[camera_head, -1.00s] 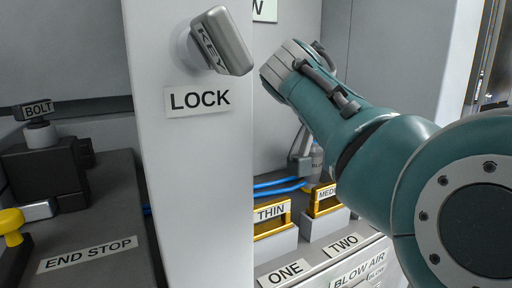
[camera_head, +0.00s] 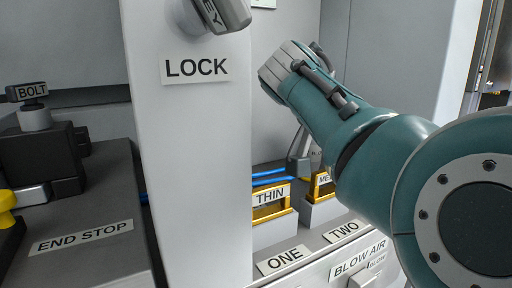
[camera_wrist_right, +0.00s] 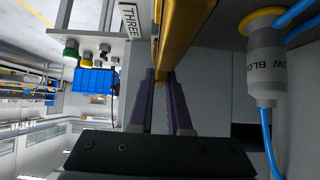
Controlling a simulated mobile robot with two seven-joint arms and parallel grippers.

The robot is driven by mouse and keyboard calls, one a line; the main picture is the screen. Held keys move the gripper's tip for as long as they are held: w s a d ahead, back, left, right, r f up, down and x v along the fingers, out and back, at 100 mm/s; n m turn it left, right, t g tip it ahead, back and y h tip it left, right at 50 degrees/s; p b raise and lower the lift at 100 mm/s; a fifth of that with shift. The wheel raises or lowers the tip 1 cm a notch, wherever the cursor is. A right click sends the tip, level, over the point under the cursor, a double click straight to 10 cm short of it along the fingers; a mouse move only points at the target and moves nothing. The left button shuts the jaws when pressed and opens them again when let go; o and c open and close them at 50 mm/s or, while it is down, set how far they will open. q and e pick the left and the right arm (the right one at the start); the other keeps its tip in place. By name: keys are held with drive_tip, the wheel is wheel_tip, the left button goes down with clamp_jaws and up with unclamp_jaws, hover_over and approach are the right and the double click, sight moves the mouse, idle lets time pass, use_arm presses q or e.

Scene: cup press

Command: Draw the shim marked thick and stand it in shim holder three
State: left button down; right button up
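My right gripper (camera_wrist_right: 163,80) shows in the right wrist view, its two dark fingers shut on a long gold shim (camera_wrist_right: 185,28). No mark on this shim is readable. A sign reading THREE (camera_wrist_right: 130,20) is just left of the shim; the holder itself is not clearly seen. In the head view my right arm comes in from the right and hides that gripper and whatever is behind it. A gold shim marked THIN (camera_head: 270,196) stands in holder one, and another with a partly covered label (camera_head: 322,182) stands in holder two. My left gripper is not in view.
A grey post with a LOCK sign (camera_head: 197,68) and key (camera_head: 222,14) stands left of the holders. A BOLT block (camera_head: 40,155) and END STOP sign (camera_head: 80,237) are at far left. A blow-air bottle (camera_wrist_right: 265,65) with blue hose is right of my right gripper.

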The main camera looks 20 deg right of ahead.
drive_tip(key=o, duration=0.5)
wheel_tip(320, 180, up, 20)
drive_tip(key=p, duration=0.4)
idle(0.8)
